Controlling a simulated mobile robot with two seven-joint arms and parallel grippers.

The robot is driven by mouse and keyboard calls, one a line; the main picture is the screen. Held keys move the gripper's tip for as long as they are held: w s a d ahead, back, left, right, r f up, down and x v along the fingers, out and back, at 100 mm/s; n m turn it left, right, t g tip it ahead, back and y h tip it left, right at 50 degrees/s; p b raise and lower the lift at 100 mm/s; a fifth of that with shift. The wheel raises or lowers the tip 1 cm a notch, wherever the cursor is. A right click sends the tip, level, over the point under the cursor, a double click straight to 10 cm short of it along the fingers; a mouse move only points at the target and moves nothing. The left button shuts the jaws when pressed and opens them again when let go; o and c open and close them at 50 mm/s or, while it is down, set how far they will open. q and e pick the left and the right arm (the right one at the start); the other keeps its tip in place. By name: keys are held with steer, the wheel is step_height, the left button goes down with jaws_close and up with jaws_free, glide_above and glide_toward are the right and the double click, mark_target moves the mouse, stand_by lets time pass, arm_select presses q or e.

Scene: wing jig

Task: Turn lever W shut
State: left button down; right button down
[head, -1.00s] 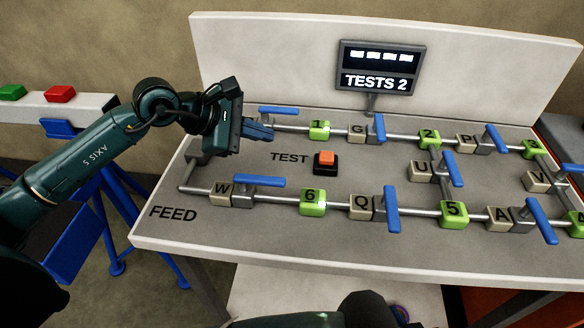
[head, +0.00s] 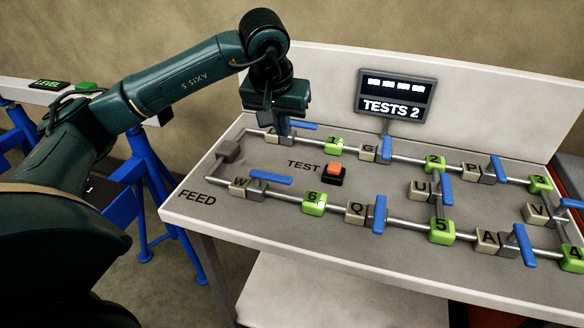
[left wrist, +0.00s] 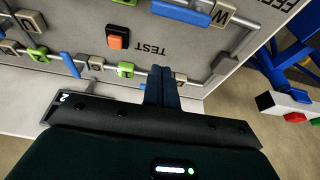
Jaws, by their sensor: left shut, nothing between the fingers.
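Lever W is a blue handle (head: 270,177) on the valve block marked W (head: 238,186), on the front pipe near FEED. The handle lies roughly along the pipe. In the left wrist view the blue handle (left wrist: 180,12) and W block (left wrist: 222,15) show at the top edge. My left gripper (head: 284,132) points down over the back-left pipe, behind lever W and apart from it. Its fingers (left wrist: 160,72) are shut and empty. They partly hide the back-left valve and its blue lever (head: 303,125); contact there cannot be told. My right gripper is not in view.
An orange TEST button (head: 334,170) stands between the pipes. Other blue levers, such as Q (head: 380,213) and G (head: 387,148), stick up to the right. A display (head: 396,96) reads TESTS 2. The panel between W and the button is clear.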

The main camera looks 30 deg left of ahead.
arm_select(q)
steer(key=shift+a, duration=0.1)
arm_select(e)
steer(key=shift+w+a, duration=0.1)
arm_select(q)
steer(key=p+x, duration=0.1)
steer(key=x, duration=0.8)
steer(key=shift+w+f, duration=0.15)
steer(key=shift+f, duration=0.25)
steer(key=s+p, duration=0.2)
steer(key=s, duration=0.1)
steer(key=shift+d, duration=0.4)
steer(key=shift+s+d, duration=0.1)
steer(key=shift+s, duration=0.25)
steer(key=shift+f, duration=0.1)
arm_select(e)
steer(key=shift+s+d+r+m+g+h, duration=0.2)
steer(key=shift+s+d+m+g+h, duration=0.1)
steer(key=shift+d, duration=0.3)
arm_select(q)
steer(key=shift+s+d+m+b, duration=0.1)
steer(key=shift+s+m+b, duration=0.05)
steer(key=shift+m+b, duration=0.15)
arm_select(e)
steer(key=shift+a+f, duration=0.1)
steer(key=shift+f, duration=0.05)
